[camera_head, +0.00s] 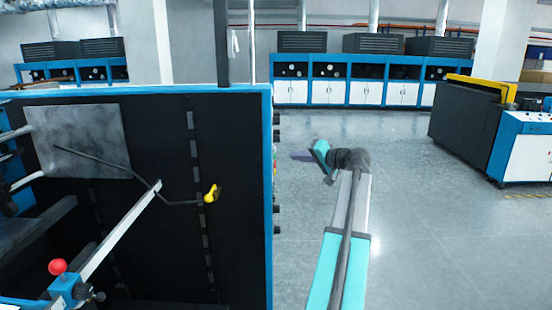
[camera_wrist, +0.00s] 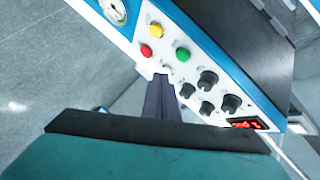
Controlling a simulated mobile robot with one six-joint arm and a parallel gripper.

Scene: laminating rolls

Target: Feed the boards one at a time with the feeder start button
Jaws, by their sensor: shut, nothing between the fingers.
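In the wrist view a white control panel (camera_wrist: 215,88) carries a green button (camera_wrist: 183,54), a red button (camera_wrist: 146,51) and a yellow button (camera_wrist: 156,29). The labels are too small to read, so I cannot tell which one is the feeder start button. My gripper (camera_wrist: 162,78) is shut and empty; its dark fingertips appear just below the red and green buttons, and contact cannot be told. In the head view my gripper (camera_head: 300,156) is right of the blue-edged machine (camera_head: 268,200), pointing left towards its side. I cannot identify any boards.
Several black knobs (camera_wrist: 208,78), a red-lit display (camera_wrist: 246,123) and a round gauge (camera_wrist: 116,10) share the panel area. A yellow handle (camera_head: 211,194) and a red knob (camera_head: 58,267) are on the machine. The floor (camera_head: 430,240) on the right is open.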

